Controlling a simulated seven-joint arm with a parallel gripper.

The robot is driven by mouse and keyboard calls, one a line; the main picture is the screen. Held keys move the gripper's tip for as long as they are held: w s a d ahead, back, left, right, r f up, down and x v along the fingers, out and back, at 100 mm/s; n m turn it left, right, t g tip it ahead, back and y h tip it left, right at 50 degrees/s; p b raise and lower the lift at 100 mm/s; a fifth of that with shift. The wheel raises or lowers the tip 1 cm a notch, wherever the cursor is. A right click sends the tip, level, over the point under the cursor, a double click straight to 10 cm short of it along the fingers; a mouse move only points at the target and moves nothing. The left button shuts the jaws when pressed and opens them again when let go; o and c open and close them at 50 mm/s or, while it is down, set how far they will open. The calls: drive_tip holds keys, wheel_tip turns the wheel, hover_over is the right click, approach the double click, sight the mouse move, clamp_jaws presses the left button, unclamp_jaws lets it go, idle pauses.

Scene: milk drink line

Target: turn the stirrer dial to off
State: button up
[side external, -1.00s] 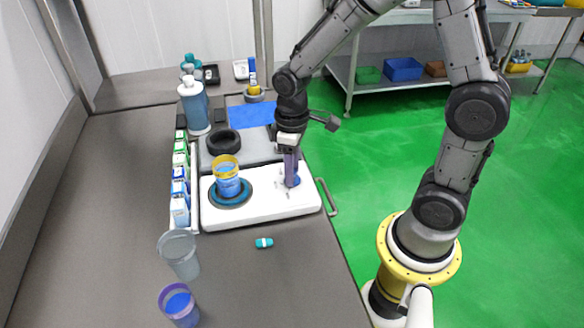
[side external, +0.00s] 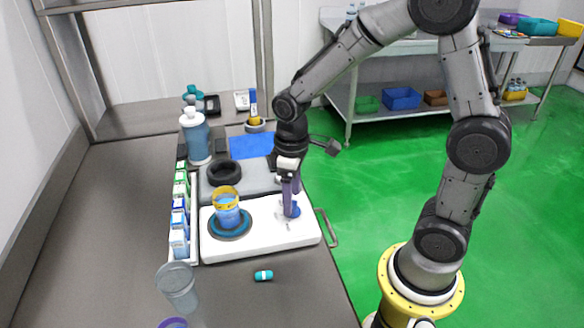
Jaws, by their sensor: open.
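The white stirrer (side external: 262,239) lies on the grey bench, with a round teal plate at its left. A blue cup with a yellow rim (side external: 227,212) stands on that plate. The blue stirrer dial (side external: 294,211) is at the right of the stirrer's top, partly hidden by my fingers. My gripper (side external: 289,206) points straight down at the dial with its jaws open. I cannot tell whether the fingers touch the dial or are just above it. The dial's setting is too small to read.
A rack of small cartons (side external: 179,222) stands left of the stirrer. A blue bottle (side external: 195,137) and a black ring (side external: 223,173) are behind. A grey cup (side external: 177,287) and a teal capsule (side external: 263,275) are in front. A metal handle (side external: 328,228) sticks out at the bench's right edge.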

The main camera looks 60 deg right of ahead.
wheel_tip(320, 180, up, 12)
idle(0.4)
drive_tip(key=shift+r, duration=0.1)
drive_tip(key=s+r+t, duration=0.3)
drive_tip(key=s+r, duration=0.2)
drive_tip(key=s, duration=0.3)
drive_tip(key=s+f+m+t, duration=0.2)
drive_tip(key=s+f+m, duration=0.1)
drive_tip(key=s, duration=0.3)
drive_tip(key=shift+s+a+t, duration=0.2)
drive_tip(key=shift+a+t, duration=0.05)
drive_tip(key=shift+t, duration=0.05)
